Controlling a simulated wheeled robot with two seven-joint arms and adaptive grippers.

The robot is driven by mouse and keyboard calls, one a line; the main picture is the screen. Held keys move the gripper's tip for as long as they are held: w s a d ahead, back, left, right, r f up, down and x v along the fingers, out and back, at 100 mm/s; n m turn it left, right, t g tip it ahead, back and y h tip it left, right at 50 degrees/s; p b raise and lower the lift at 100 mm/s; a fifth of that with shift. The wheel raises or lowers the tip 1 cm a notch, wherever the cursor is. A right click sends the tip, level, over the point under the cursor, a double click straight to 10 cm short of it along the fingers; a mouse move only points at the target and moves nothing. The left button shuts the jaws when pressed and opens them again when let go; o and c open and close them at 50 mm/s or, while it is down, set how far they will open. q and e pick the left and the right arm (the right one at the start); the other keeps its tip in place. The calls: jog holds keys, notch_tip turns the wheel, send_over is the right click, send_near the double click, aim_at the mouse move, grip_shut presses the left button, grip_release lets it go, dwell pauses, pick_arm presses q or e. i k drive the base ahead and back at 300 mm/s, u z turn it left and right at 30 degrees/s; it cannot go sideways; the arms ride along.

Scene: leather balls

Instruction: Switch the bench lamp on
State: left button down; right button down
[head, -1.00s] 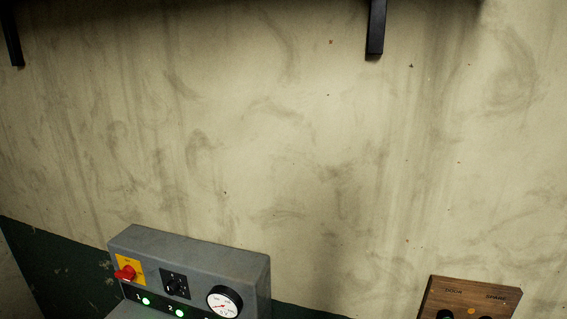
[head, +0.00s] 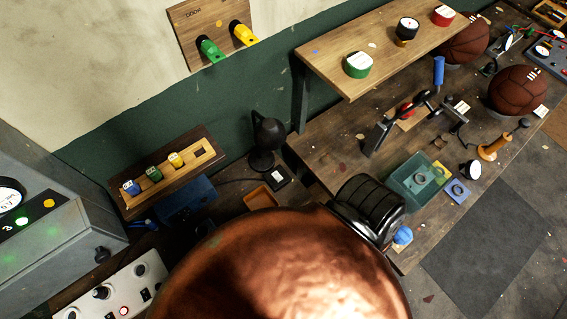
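A black object with a rounded head (head: 267,131) on a short stem and round base looks like the bench lamp. It stands against the green lower wall, left of the shelf unit, and no light shows from it. A small black box with a white face (head: 279,177), possibly its switch, lies just in front of its base. A dark cable runs near the base, but where it ends is unclear. Neither of my grippers can be made out in the head view.
A large rounded copper surface (head: 285,265) and a black ribbed part (head: 369,207) fill the near middle, hiding the bench. A grey control box (head: 60,235) stands left. Leather balls (head: 518,90) and tools lie right.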

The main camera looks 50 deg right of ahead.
aim_at(275, 175)
jog(key=z, duration=0.05)
jog(key=k, duration=0.2)
jog(key=z, duration=1.3)
